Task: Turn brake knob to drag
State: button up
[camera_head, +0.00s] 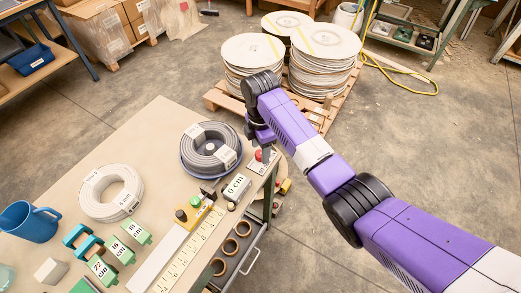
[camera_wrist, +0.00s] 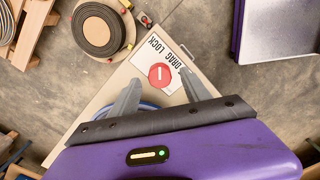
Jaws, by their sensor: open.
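The brake knob is a red round knob (camera_wrist: 160,76) with a short white bar on it. The bar runs roughly up and down in the wrist view. The knob sits on a white plate (camera_wrist: 172,50) printed DRAG and LOCK, at the table's corner. It also shows as a small red spot in the head view (camera_head: 259,155), partly hidden by my gripper. My gripper (camera_wrist: 160,80) is open, with one finger on each side of the knob in the wrist view. A gap shows between knob and fingers; I cannot tell the height difference.
A grey cable coil (camera_head: 211,149) lies left of the plate on the beige table (camera_head: 125,140). Behind the table, a pallet (camera_head: 222,97) holds reel stacks.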

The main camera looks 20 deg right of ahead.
jog(key=shift+f, duration=0.65)
grip_shut()
jog(key=shift+m, duration=0.3)
jog(key=m+p, duration=0.1)
jog(key=m, duration=0.1)
jog(key=shift+r+m+p, duration=0.1)
jog(key=shift+m+p, duration=0.2)
jog(key=shift+p, duration=0.05)
jog(key=m+p, duration=0.1)
jog(key=m, duration=0.4)
jog(key=shift+p, duration=0.35)
jog(key=shift+m, duration=0.4)
